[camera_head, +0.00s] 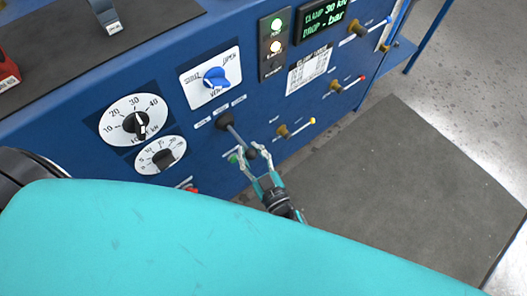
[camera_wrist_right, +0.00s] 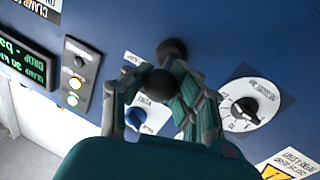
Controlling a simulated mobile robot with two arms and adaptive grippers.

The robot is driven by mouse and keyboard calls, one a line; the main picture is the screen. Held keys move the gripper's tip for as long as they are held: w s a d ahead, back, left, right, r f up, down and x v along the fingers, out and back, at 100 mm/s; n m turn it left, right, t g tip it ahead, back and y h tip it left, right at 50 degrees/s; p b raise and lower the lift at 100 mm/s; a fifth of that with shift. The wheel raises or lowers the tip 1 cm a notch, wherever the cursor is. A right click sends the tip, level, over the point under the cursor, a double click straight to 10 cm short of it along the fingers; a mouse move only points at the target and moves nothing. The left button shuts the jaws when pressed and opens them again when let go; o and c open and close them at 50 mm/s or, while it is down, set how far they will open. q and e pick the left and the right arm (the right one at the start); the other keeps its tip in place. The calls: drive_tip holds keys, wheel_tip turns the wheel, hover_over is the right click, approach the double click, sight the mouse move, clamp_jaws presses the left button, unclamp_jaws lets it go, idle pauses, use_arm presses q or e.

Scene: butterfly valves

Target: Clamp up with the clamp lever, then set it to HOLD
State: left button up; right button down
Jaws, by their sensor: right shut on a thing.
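The clamp lever (camera_head: 233,131) comes out of a round black boss on the blue panel, with a black ball knob at its end. It points down and to the right in the head view. My right gripper (camera_head: 251,154) is shut on the lever's knob, with a finger on each side. In the right wrist view the black knob (camera_wrist_right: 159,82) sits between the fingers, in front of the dark boss (camera_wrist_right: 172,49). Small labels (camera_head: 221,112) lie around the boss, too small to read. My left gripper is not in view.
A blue vent knob (camera_head: 216,78), two dials (camera_head: 135,121) and (camera_head: 163,156), and small levers (camera_head: 295,129) to the right surround the lever. A display (camera_head: 327,20) reads clamp 30 kN, drop - bar. Two lamps (camera_head: 275,34) are lit. The floor mat (camera_head: 420,190) is clear.

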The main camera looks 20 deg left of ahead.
drive_tip(key=shift+d+f, duration=0.15)
drive_tip(key=shift+f, duration=0.1)
drive_tip(key=c, duration=1.5)
unclamp_jaws()
drive_tip(key=shift+c, duration=0.2)
drive_tip(key=o, duration=0.4)
drive_tip(key=shift+s+d+r, duration=0.1)
drive_tip(key=shift+d, duration=0.05)
drive_tip(key=shift+o, duration=0.9)
drive_tip(key=v, duration=1.1)
drive_tip(key=shift+s+d, duration=0.2)
drive_tip(key=shift+s, duration=0.15)
